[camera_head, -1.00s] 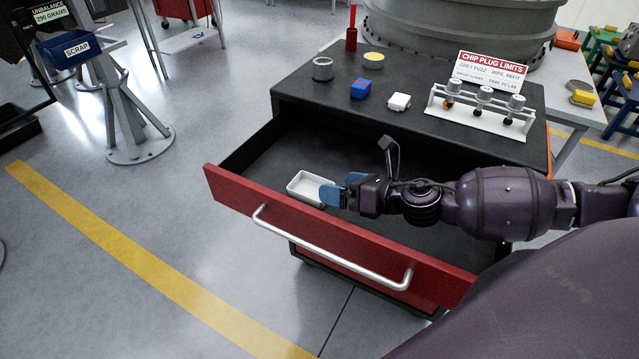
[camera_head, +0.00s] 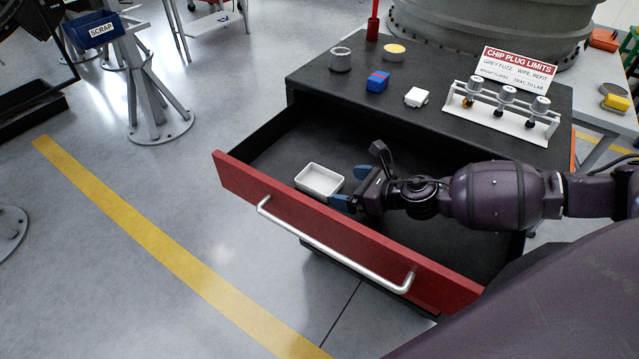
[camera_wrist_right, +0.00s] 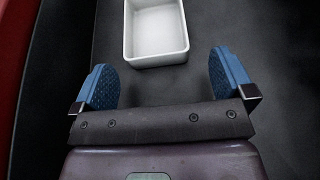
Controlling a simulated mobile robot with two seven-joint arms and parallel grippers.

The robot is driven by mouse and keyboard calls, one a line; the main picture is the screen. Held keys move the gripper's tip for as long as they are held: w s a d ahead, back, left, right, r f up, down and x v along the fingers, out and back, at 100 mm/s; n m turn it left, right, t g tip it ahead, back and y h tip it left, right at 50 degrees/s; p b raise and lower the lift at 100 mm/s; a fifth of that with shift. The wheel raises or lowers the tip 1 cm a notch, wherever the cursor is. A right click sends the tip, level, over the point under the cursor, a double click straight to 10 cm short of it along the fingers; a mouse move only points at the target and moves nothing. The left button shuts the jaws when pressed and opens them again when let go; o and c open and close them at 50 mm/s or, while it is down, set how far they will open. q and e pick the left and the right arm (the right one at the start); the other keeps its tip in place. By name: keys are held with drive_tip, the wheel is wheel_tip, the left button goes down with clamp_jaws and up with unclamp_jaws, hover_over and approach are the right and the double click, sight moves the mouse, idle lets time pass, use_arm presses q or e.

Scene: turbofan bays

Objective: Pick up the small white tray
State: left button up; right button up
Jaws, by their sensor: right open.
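The small white tray (camera_head: 320,181) lies inside the open red drawer, near its left end, close to the front panel. It is an empty, open-topped rectangular box. My right gripper (camera_head: 352,187) is at the tray's right, low in the drawer, with its blue fingers spread. In the right wrist view the tray (camera_wrist_right: 157,50) sits just beyond the fingertips, roughly between their lines. The right gripper (camera_wrist_right: 170,75) is open and empty there, and the fingers appear apart from the tray. My left gripper is not in view.
The drawer's red front (camera_head: 340,232) with its metal handle (camera_head: 335,245) stands close to my right gripper. The drawer's middle is clear.

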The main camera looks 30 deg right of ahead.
sight(331, 191)
drive_tip(key=shift+w+a, duration=0.35)
drive_tip(key=shift+w, duration=0.05)
drive_tip(key=shift+x, duration=2.2)
drive_tip(key=shift+s+a+r, duration=0.1)
drive_tip(key=shift+c, duration=0.5)
drive_tip(key=c, duration=0.8)
drive_tip(key=shift+o, duration=0.2)
